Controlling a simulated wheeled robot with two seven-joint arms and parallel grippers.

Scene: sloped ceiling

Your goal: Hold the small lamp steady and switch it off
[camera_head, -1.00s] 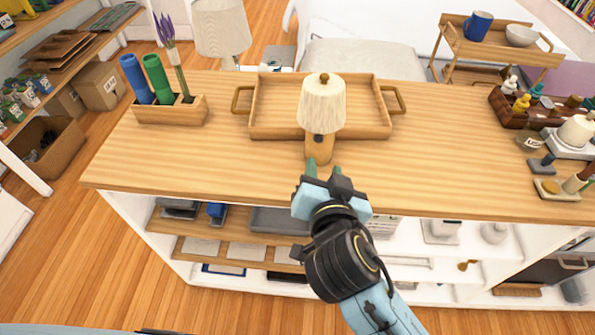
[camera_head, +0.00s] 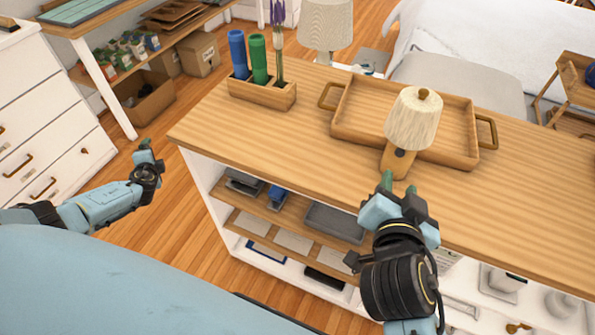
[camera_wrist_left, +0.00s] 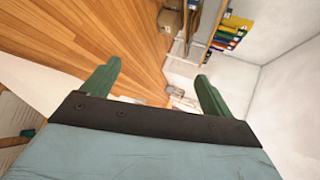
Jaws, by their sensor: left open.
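The small lamp (camera_head: 413,120), with a cream shade and a wooden base (camera_head: 397,165), stands on the wooden counter in front of the tray. My right gripper (camera_head: 398,186) is at the near side of the lamp's base, its green fingertips apart. Whether they touch or clasp the base is unclear. A dark spot shows on the base's front; I cannot tell if it is the switch. My left gripper (camera_head: 148,152) is over the floor, left of the counter and far from the lamp. In the left wrist view its green fingers (camera_wrist_left: 155,88) are open and empty.
A wooden tray (camera_head: 345,122) lies behind the lamp. A holder (camera_head: 262,95) with blue and green cylinders and purple flowers stands at the counter's left end. A larger lamp (camera_head: 325,25) is behind. White drawers (camera_head: 45,120) stand at the left.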

